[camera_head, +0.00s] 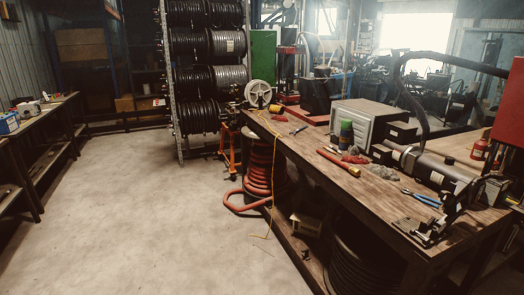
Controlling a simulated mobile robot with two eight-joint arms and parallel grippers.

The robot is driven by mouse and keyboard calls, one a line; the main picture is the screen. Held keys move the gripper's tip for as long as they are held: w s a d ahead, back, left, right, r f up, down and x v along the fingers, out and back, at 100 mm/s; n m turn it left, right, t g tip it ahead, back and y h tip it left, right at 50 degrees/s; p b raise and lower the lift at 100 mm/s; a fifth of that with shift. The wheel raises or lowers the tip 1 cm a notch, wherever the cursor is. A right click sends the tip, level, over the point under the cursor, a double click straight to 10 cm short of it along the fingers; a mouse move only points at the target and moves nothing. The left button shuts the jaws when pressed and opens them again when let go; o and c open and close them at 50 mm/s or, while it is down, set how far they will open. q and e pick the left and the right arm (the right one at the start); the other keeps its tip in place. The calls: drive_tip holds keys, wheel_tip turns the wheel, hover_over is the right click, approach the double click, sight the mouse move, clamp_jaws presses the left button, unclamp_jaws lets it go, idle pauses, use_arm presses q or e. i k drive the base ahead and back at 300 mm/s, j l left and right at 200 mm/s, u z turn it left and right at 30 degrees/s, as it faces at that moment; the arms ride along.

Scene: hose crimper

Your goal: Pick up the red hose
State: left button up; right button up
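Neither of my grippers is in view.
The wooden workbench (385,203) carries a grey metal box (371,122), a green-capped bottle (346,134), pliers (422,197) and machinery. Black hose reels (205,75) stand behind. A thin yellow cord (273,190) hangs before the coil. The concrete floor (130,210) at left is clear.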

sight(337, 162)
drive_tip(key=i+z, duration=0.2)
drive_tip(key=i, duration=0.3)
drive_tip(key=i+j+z, duration=0.2)
drive_tip(key=i, duration=0.25)
drive_tip(key=i+j+z, duration=0.2)
drive_tip(key=i, duration=0.3)
drive_tip(key=i+j+z, duration=0.2)
drive_tip(key=i+z, duration=0.15)
drive_tip(key=z, duration=0.15)
drive_tip(key=i+j+z, duration=0.3)
drive_tip(key=z, duration=0.2)
drive_tip(key=i+j+z, duration=0.2)
drive_tip(key=j+z, duration=0.3)
drive_tip(key=i+j+z, duration=0.15)
drive_tip(key=j+z, duration=0.35)
